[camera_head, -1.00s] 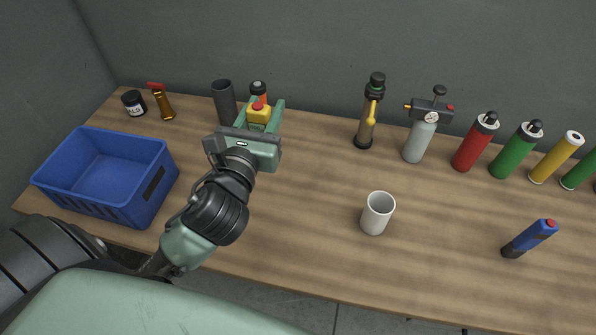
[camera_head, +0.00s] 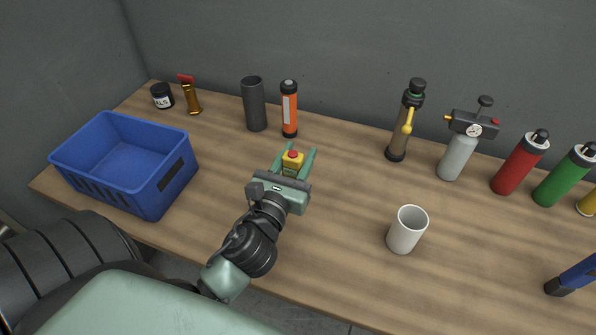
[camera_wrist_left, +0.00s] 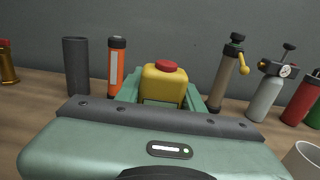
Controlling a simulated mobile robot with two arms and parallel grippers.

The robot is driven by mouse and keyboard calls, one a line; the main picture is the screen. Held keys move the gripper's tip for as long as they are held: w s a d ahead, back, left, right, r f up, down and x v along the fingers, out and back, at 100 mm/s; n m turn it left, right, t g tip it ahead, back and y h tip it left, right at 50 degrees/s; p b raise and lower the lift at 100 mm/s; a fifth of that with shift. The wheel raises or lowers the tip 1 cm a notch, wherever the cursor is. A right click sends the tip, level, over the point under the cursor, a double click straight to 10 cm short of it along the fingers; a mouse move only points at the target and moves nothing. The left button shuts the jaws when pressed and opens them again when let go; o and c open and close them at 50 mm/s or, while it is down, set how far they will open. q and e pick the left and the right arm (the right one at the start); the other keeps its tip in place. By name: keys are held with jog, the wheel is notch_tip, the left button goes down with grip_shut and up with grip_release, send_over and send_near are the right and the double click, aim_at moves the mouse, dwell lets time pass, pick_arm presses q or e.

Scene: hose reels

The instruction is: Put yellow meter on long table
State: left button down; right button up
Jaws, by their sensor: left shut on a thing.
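The yellow meter (camera_head: 292,162), a small yellow block with a red cap, is between the fingers of my left gripper (camera_head: 294,164). The gripper is shut on it. It also shows in the left wrist view (camera_wrist_left: 164,84), upright between the green fingers, its lower part hidden by the gripper body. The long table (camera_head: 330,210) is wooden and lies below the gripper. I cannot tell whether the meter's base touches the tabletop. My right gripper is in neither view.
A blue crate (camera_head: 110,130) stands at the left. A dark cylinder (camera_head: 254,105) and an orange tube (camera_head: 289,110) stand behind the gripper. A white cup (camera_head: 407,230) is to the right. Several bottles, including a red one (camera_head: 519,165), line the back right. Tabletop around the gripper is clear.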

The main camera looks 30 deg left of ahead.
pick_arm(q)
notch_tip(320, 180, down, 4)
jog(key=shift+f+b, duration=0.1)
jog(key=shift+b, duration=0.55)
jog(key=shift+f, duration=0.15)
jog(key=c, duration=0.9)
grip_release()
